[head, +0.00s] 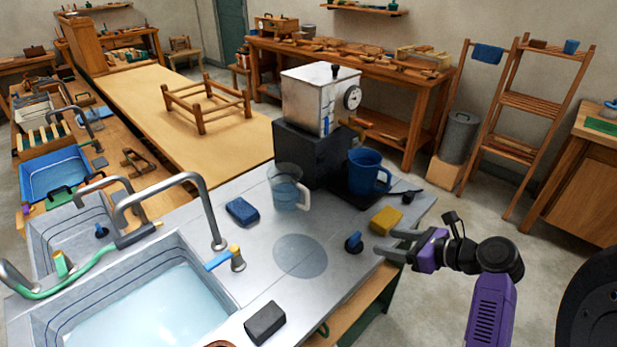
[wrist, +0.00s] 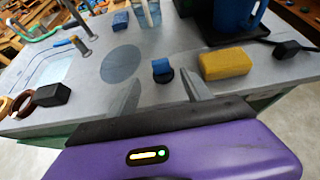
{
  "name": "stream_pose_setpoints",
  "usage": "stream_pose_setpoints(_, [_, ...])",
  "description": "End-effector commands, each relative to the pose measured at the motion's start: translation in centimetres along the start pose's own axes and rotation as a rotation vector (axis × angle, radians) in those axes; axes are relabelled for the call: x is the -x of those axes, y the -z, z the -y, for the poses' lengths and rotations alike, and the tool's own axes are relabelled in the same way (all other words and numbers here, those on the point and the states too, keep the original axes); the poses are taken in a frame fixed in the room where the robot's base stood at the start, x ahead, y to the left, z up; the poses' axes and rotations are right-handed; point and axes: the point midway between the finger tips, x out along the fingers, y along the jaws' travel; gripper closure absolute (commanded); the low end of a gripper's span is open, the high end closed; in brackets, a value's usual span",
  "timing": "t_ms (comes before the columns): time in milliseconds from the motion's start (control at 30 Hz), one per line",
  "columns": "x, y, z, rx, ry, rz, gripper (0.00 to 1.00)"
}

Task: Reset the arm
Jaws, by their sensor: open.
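My gripper (head: 397,244) is open and empty at the right front edge of the grey worktop (head: 235,290). In the wrist view its two fingers (wrist: 160,95) stand apart, pointing towards a small blue-topped knob (wrist: 162,70) on a dark base. The knob (head: 354,242) shows in the head view just left of the fingertips. A yellow sponge (head: 386,220) lies just beyond the fingers; it also shows in the wrist view (wrist: 226,64). My purple arm reaches in from the lower right.
A blue mug (head: 367,172), a glass jug (head: 287,188), a metal boiler (head: 318,98) on a black block and a blue sponge (head: 242,211) stand behind. A water-filled sink (head: 145,305) is at left. Floor right of the counter is open.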

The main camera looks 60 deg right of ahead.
Motion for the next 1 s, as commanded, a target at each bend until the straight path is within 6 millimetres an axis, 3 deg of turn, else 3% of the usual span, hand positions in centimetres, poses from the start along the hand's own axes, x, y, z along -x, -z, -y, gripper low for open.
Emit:
stream_pose_setpoints(233, [0.0, 0.0, 0.1, 0.028, 0.002, 0.001, 0.42])
stream_pose_setpoints(333, [0.0, -0.4, 1.2, 0.132, 0.050, 0.013, 0.42])
stream_pose_setpoints(500, [1.5, -1.6, 6.6, 0.525, 0.318, -0.044, 0.42])
stream_pose_setpoints(600, [1.9, -1.1, 7.1, 0.807, 0.445, -0.148, 0.42])
stream_pose_setpoints(667, [1.8, -0.9, 6.3, 0.988, 0.496, -0.219, 0.42])
stream_pose_setpoints(767, [1.6, -0.8, 3.4, 1.314, 0.546, -0.336, 0.42])
stream_pose_setpoints(1000, [2.3, -2.1, -7.3, 2.066, 0.576, -0.497, 0.42])
